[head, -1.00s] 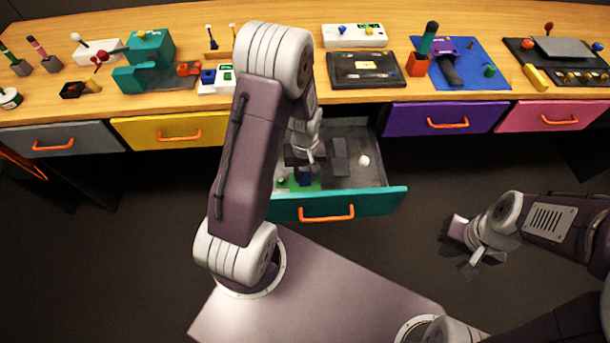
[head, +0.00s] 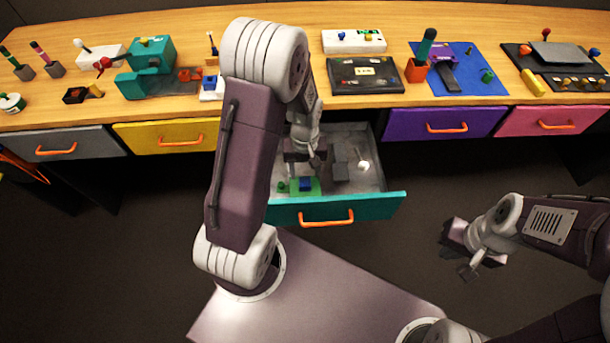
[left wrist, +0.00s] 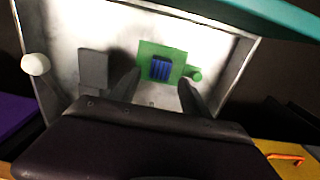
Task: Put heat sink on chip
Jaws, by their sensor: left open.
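The heat sink, a blue finned block (head: 305,184), rests on a green board (head: 312,191) in the open teal drawer. In the left wrist view the heat sink (left wrist: 160,68) lies flat near the middle of the green board (left wrist: 176,55). No separate chip shows; anything under the heat sink is hidden. My left gripper (head: 304,163) hangs over the drawer, just behind the heat sink in the head view. My right gripper (head: 468,256) is off to the right over the floor.
The drawer also holds a flat grey block (left wrist: 93,68) and a white ball-topped piece (left wrist: 36,64). A small green knob (left wrist: 196,76) is at the board's edge. The teal drawer front (head: 375,208) and side walls bound the space. The tabletop above carries several gadgets.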

